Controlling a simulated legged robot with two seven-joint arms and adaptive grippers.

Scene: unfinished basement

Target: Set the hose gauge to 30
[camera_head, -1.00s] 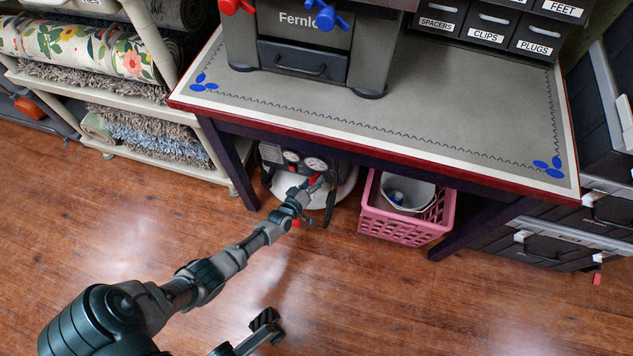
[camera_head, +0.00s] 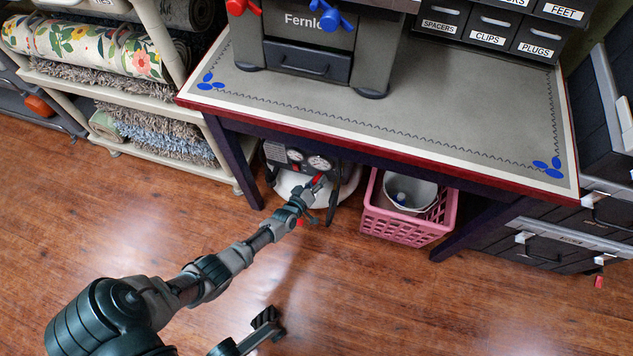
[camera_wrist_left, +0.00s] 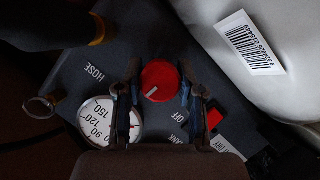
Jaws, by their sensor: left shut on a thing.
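The compressor (camera_head: 297,183) stands under the workbench, with two round gauges on its dark panel. In the left wrist view, the hose gauge (camera_wrist_left: 97,119) has a white face with 90, 120 and 150 legible. My left finger covers part of it, so I cannot read its needle. The red knob (camera_wrist_left: 159,80) has a white mark pointing to the lower left, near the word OFF. My left gripper (camera_wrist_left: 160,92) is shut on this knob, one finger on each side; it also shows in the head view (camera_head: 314,187). A dark part (camera_head: 266,322), perhaps my right gripper, shows at the bottom.
The workbench (camera_head: 430,110) overhangs the compressor. A pink basket (camera_head: 405,228) stands to its right and a rug shelf (camera_head: 160,100) to its left. A second red part (camera_wrist_left: 214,117) is beside the right finger. The wooden floor (camera_head: 400,310) in front is clear.

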